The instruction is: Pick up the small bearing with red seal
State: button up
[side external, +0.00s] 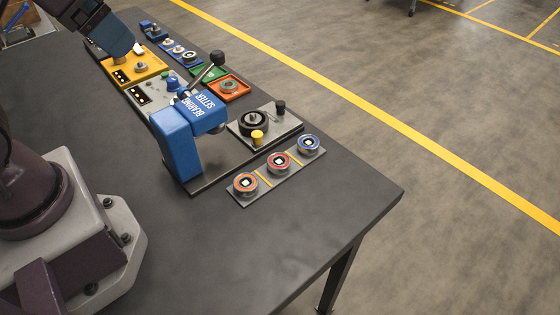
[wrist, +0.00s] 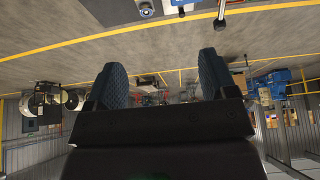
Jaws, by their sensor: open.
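A grey strip tray (side external: 238,199) near the table's front right corner holds three ring-shaped bearings in a row. The middle one has a red seal (side external: 279,160); an orange-sealed bearing (side external: 246,182) sits at its left and a blue-sealed one (side external: 308,143) at its right. My gripper shows at the upper left of the side view, by the yellow block and far from the bearings. In the wrist view my gripper (wrist: 162,78) has its two dark blue fingers wide apart with nothing between them. I cannot make out the red-sealed bearing in the wrist view.
A blue press marked BEARING SETTER (side external: 180,140) stands just behind the tray, with a lever and a plate holding a black ring (side external: 254,122). A yellow block (side external: 138,68), an orange tray (side external: 229,88) and a blue tray of small parts lie farther back. The front table is clear.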

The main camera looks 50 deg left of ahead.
jog(key=n+g, duration=0.6)
jog(key=n, duration=1)
send_over(279, 161)
notch_tip(279, 161, down, 21)
notch_tip(279, 161, down, 12)
jog(key=shift+f, duration=0.2)
jog(key=c, duration=1.1)
